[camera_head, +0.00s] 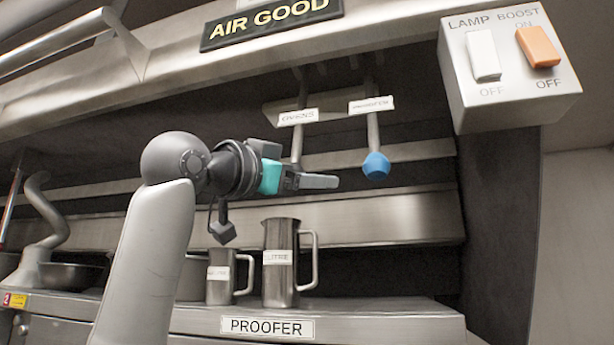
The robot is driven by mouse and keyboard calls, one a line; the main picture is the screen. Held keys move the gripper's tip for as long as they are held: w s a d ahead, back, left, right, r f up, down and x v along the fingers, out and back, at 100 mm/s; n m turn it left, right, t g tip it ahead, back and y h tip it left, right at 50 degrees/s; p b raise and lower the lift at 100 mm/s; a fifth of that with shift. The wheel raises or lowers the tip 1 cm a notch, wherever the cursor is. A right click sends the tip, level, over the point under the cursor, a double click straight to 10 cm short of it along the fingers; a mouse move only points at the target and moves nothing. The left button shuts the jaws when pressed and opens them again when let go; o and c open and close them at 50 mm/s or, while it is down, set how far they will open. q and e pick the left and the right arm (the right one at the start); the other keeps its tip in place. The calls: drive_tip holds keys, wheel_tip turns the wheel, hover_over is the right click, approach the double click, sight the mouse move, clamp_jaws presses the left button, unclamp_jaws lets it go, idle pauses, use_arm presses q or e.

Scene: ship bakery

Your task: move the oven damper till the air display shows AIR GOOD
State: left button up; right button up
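The air display (272,21) at the top reads AIR GOOD in yellow letters on black. Two damper levers hang under the shelf. The left lever (300,140) has a label (298,117) that looks like OVENS; its lower end is hidden at my gripper. The right lever (373,132) ends in a blue knob (376,166), and its label (371,104) seems to read PROOFER. My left gripper (322,182) points right, its fingers overlapping the left lever's lower end, left of the blue knob. I see the fingers edge-on and cannot tell whether they grip it. My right gripper is out of view.
A switch box (510,68) with a white LAMP switch and an orange BOOST switch is at upper right. Two steel jugs (281,264) (219,276) stand on the PROOFER counter (385,310) below my gripper. A metal shelf rail (390,221) runs behind them.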

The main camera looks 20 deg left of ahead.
use_arm(q)
drive_tip(key=b+v, duration=0.5)
drive_tip(key=v, duration=1)
